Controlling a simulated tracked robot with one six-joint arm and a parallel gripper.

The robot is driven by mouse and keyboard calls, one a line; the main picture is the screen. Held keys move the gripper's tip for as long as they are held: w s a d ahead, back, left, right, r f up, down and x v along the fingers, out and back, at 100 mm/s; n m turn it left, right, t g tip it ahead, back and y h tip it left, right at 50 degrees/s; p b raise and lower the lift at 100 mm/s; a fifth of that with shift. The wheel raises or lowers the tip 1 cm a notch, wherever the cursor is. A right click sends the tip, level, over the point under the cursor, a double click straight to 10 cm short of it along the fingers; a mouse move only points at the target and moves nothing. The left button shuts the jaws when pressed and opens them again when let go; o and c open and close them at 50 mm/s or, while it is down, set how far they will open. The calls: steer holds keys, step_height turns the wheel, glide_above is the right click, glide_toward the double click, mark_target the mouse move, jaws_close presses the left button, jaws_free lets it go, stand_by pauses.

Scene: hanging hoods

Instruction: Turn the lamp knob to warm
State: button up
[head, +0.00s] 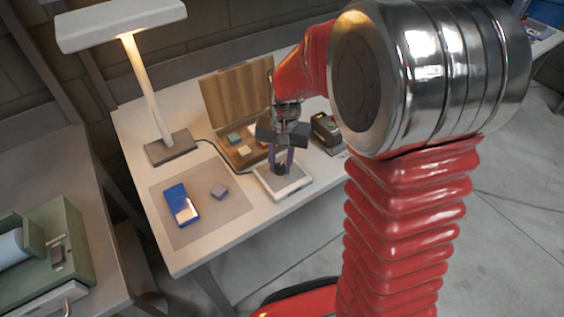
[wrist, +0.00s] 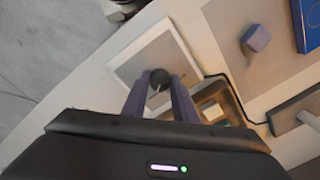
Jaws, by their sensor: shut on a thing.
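The dark round knob (wrist: 159,78) stands on a pale flat control box (wrist: 140,58); a small light mark shows on the knob, but I cannot read any setting labels. My gripper (wrist: 158,84) points down at the box with a finger on each side of the knob, shut on it. In the head view my gripper (head: 283,166) is over the control box (head: 296,184), and its fingers mostly hide the knob. The white desk lamp (head: 148,95) stands at the left on a grey base, with a yellowish glow under its head.
An open wooden case (head: 235,100) with small blocks stands behind the box. A dark device (head: 325,130) sits to its right. A grey mat (head: 215,225) holds a blue box (head: 176,200) and a purple block (head: 219,192). A cable runs from the lamp base.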

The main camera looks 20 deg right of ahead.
mark_target(283, 167)
steer(key=shift+w, duration=0.1)
stand_by(0.3)
steer(key=o, duration=1)
steer(key=shift+o, duration=0.2)
step_height(283, 167, up, 14)
steer(key=shift+s+d+f, duration=0.15)
steer(key=shift+s+d, duration=0.05)
steer(key=shift+d, duration=0.1)
